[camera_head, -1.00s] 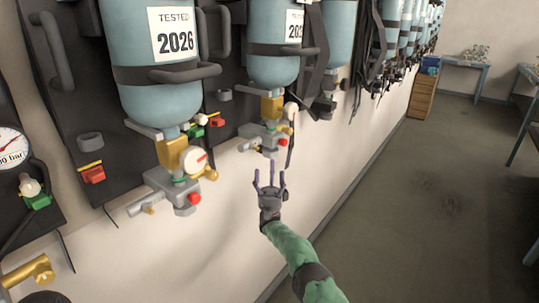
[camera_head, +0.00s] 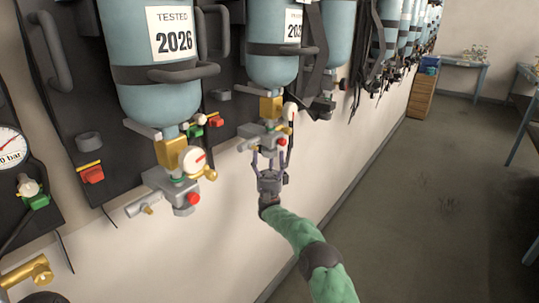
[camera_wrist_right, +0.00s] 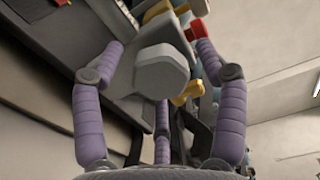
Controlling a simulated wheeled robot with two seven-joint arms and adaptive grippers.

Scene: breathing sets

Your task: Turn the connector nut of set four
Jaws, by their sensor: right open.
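My right gripper (camera_head: 270,163) is below the valve block (camera_head: 254,131) of the second large blue cylinder (camera_head: 271,68) from the left. Its purple fingers are open and point up. In the right wrist view a grey hexagonal connector nut (camera_wrist_right: 162,72) hangs between the spread fingers of the gripper (camera_wrist_right: 161,85). Clear gaps show between the nut and the side fingers; the third finger is partly hidden behind it. A red knob (camera_wrist_right: 196,29) sits near the right fingertip. No set number is readable. My left gripper is not in view.
A nearer set with a white gauge (camera_head: 194,160) and its own grey nut (camera_head: 184,211) hangs to the left. More cylinders (camera_head: 392,27) line the wall to the right. The floor (camera_head: 420,200) right of my arm is clear. A wooden crate (camera_head: 421,95) stands farther back.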

